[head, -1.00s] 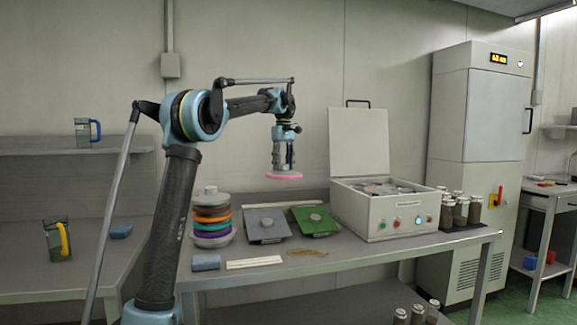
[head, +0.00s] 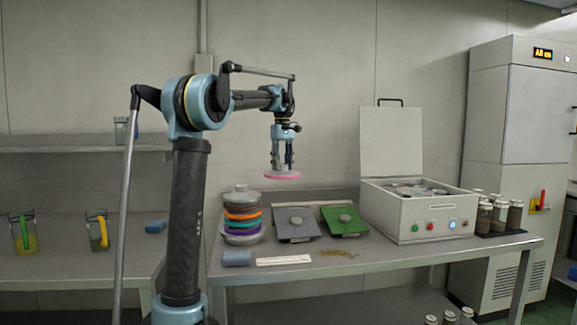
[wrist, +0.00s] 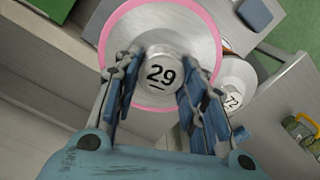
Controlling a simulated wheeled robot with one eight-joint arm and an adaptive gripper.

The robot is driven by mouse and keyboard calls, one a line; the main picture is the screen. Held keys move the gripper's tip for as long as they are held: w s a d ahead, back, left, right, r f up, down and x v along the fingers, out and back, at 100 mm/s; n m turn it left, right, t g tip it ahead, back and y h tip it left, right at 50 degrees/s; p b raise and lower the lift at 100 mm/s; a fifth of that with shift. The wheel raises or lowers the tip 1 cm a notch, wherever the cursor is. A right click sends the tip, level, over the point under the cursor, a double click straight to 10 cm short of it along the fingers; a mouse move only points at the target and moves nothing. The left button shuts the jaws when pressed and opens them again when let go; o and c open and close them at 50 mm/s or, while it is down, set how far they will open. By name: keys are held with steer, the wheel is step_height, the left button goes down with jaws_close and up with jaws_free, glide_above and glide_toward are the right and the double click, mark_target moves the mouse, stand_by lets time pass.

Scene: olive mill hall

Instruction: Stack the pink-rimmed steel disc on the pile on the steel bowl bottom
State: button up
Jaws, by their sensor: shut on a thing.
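The pink-rimmed steel disc (head: 283,176) hangs level in the air under my gripper (head: 282,162). In the wrist view my gripper (wrist: 163,88) is shut on the disc's central knob, marked 29, and the disc's pink rim (wrist: 106,38) spreads around it. The pile (head: 242,213) stands on the bench to the left of and below the held disc, with grey, orange, purple and green edges and a knob on top. The steel bowl bottom (head: 242,238) shows under the pile. In the wrist view a knob marked 72 (wrist: 233,101) shows partly behind the disc.
A white machine with raised lid (head: 408,218) stands further right, beside several jars (head: 496,214). A blue sponge (head: 236,258) and white strip (head: 283,261) lie at the front edge.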

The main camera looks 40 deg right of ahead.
steer(key=shift+n, duration=0.8)
steer(key=w+a, duration=0.3)
steer(key=a, duration=0.1)
steer(key=w+a, duration=0.2)
steer(key=a, duration=0.3)
steer(key=w+a, duration=0.3)
steer(key=a, duration=0.2)
steer(key=shift+w+a, duration=0.15)
steer(key=shift+w, duration=0.15)
steer(key=shift+f, duration=0.25)
steer(key=shift+s+f, duration=0.15)
steer(key=shift+f, duration=0.15)
steer(key=shift+f, duration=0.15)
steer(key=shift+f, duration=1.6)
